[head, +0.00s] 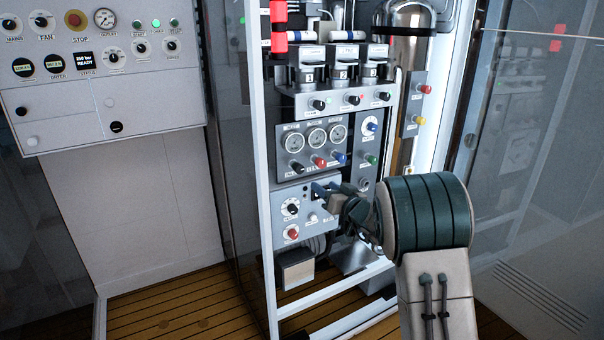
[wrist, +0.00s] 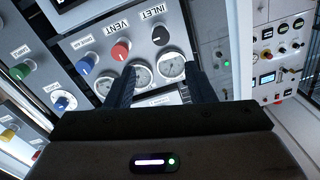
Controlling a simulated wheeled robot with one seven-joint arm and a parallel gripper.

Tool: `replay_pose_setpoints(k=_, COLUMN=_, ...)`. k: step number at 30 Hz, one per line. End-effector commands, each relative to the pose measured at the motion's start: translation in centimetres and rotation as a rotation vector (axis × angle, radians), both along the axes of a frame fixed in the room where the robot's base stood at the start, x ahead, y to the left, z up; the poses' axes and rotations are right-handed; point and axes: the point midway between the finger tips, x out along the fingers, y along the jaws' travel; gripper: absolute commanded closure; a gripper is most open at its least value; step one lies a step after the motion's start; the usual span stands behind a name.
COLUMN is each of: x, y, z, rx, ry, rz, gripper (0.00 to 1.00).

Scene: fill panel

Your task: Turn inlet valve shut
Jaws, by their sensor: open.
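The inlet valve is a black knob (wrist: 162,35) under an INLET label on the grey panel in the wrist view. In the head view it is the leftmost black knob (head: 298,167) in the row below the gauges. My gripper (wrist: 162,70) is open, its two dark fingers apart, with gauges showing between and beside them. The knob shows beyond the fingertips, apart from them. In the head view my gripper (head: 321,189) is just below and right of the knob, partly hidden by my arm.
A red vent knob (wrist: 120,51) and a blue knob (wrist: 87,63) sit beside the inlet knob. Three gauges (head: 317,138) are above the row in the head view. A white frame post (head: 261,200) stands left of the panel. A glass pane (head: 545,150) is at right.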

Motion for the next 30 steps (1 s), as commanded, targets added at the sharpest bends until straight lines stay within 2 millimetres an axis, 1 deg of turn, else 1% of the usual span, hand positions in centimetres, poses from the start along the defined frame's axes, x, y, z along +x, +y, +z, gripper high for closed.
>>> replay_pose_setpoints(k=5, x=1.8, y=1.6, z=0.1, rx=0.001, ry=0.001, rz=0.003, gripper=0.51)
replay_pose_setpoints(k=15, x=6.5, y=5.1, z=0.1, rx=0.001, ry=0.002, rz=0.002, gripper=0.51)
replay_pose_setpoints(k=21, x=8.8, y=6.7, z=0.1, rx=0.001, ry=0.001, rz=0.002, gripper=0.51)
replay_pose_setpoints(k=25, x=9.8, y=7.5, z=0.1, rx=0.001, ry=0.002, rz=0.002, gripper=0.51)
replay_pose_setpoints(k=30, x=10.5, y=8.0, z=0.0, rx=0.001, ry=0.003, rz=0.001, gripper=0.51)
